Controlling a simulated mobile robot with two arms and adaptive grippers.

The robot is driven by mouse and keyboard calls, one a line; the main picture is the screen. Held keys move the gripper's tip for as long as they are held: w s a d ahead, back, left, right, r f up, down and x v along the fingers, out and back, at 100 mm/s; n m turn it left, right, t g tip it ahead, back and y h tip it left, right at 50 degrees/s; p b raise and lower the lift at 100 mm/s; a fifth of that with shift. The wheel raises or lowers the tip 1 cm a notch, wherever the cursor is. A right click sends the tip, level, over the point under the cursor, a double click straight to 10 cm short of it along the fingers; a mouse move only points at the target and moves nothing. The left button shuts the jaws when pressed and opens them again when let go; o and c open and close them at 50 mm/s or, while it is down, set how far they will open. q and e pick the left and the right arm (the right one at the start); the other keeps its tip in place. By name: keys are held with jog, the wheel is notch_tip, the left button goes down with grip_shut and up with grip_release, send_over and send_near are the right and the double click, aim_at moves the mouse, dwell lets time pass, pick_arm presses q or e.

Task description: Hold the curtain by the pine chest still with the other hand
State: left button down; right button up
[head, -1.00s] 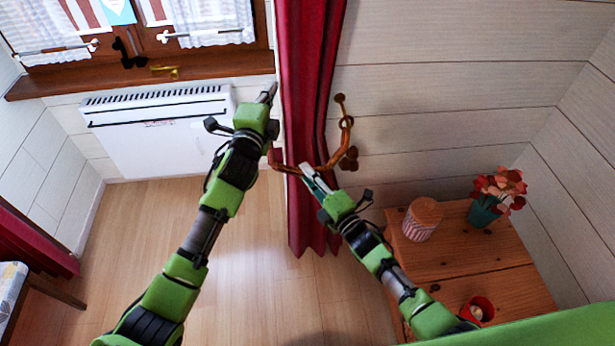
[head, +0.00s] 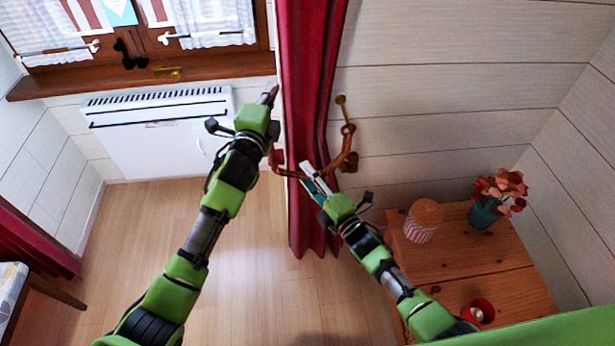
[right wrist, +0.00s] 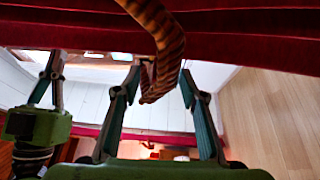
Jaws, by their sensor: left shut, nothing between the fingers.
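The red curtain (head: 312,90) hangs by the pine chest (head: 465,262). An orange-brown rope tieback (head: 347,148) loops across the curtain's front. My left gripper (head: 269,95) is shut and empty beside the curtain's left edge; I cannot tell whether it touches the cloth. The red curtain (right wrist: 265,40) crosses the top there.
A striped jar (head: 424,222), a potted red flower (head: 497,190) and a red cup (head: 478,312) stand on the chest. A brass wall hook (head: 341,100) is right of the curtain. A white heater (head: 155,130) is under the window. The wooden floor (head: 255,270) left of the curtain is clear.

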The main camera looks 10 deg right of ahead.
pick_arm(q)
jog(key=shift+s+d+r, duration=0.2)
jog(key=shift+d+r, duration=0.05)
jog(key=shift+d, duration=0.3)
pick_arm(e)
jog(key=v, duration=1.2)
jog(key=shift+a, duration=0.2)
pick_arm(q)
jog(key=shift+a, duration=0.1)
pick_arm(e)
jog(key=shift+r, duration=0.15)
dwell(0.3)
pick_arm(q)
jog(key=shift+w+a+f+p, duration=0.15)
jog(key=shift+a+p, duration=1.05)
jog(key=shift+a, duration=1.3)
pick_arm(e)
jog(key=shift+d+r, duration=0.15)
jog(key=shift+r, duration=0.95)
pick_arm(q)
jog(key=shift+f, duration=0.1)
